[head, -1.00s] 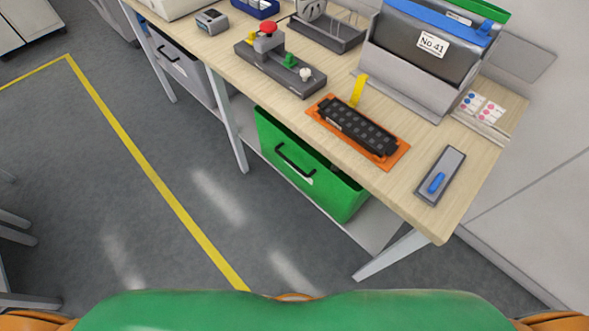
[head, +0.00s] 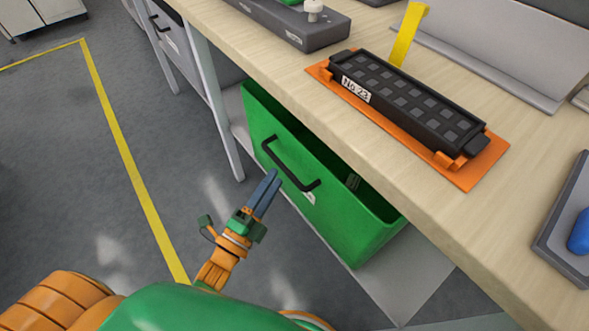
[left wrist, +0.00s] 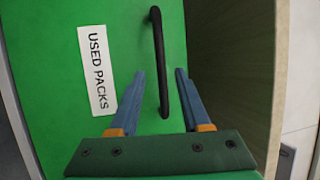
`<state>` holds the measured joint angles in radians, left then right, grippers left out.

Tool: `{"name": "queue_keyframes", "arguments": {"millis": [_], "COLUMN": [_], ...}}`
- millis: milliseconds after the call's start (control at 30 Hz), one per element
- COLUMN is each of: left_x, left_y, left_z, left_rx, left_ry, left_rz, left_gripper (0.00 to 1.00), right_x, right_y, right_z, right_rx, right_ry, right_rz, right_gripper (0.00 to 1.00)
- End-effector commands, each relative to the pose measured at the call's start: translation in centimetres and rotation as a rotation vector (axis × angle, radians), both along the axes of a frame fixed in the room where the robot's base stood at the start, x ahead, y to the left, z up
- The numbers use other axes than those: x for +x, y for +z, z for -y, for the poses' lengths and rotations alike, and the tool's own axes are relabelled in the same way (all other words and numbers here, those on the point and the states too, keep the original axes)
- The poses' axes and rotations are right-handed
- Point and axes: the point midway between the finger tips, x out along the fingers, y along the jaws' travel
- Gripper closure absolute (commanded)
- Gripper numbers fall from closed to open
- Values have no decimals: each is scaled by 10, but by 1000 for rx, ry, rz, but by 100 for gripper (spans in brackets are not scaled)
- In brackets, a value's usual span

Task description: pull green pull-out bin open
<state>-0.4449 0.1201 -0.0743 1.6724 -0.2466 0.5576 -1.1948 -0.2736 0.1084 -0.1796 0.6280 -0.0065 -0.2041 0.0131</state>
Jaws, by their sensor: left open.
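The green pull-out bin (head: 340,216) sits on the shelf under the wooden workbench, with a black bar handle (head: 284,166) on its front. In the left wrist view the green bin front (left wrist: 60,125) carries a white "USED PACKS" label, and the black handle (left wrist: 159,60) stands upright. My left gripper (head: 271,178) is open in front of the handle. In the left wrist view its two blue fingers (left wrist: 160,95) lie on either side of the handle's lower end. I cannot tell whether they touch it. My right gripper is not in view.
The workbench (head: 400,145) overhangs the bin. On it are a black pack (head: 410,100) on an orange base, a grey fixture (head: 290,20) and a grey plate with a blue part (head: 565,225). A bench leg (head: 213,100) stands left of the bin. The floor in front is clear.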

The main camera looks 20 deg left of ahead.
Motion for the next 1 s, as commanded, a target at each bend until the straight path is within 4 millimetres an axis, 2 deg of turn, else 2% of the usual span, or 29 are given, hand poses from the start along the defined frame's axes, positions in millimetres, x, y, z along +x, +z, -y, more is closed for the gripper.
{"name": "queue_keyframes", "arguments": {"millis": [100,233,533,567,700,733,1000], "left_x": [24,43,50,50,50,50,50], "left_y": [8,10,11,11,10,10,10], "left_z": [6,12,14,14,13,13,13], "left_rx": [-3,-5,-6,-6,-6,-6,-6], "left_ry": [0,0,0,0,0,0,0], "left_rz": [2,-1,-6,-6,-6,-7,-7], "left_gripper": [53,53,53,58,96,100,100], "right_x": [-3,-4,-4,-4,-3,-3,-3], "right_y": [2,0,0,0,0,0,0], "right_z": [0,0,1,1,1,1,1], "right_rx": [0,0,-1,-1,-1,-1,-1], "right_ry": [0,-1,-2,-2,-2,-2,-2], "right_rz": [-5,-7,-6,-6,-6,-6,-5], "right_gripper": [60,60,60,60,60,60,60]}}
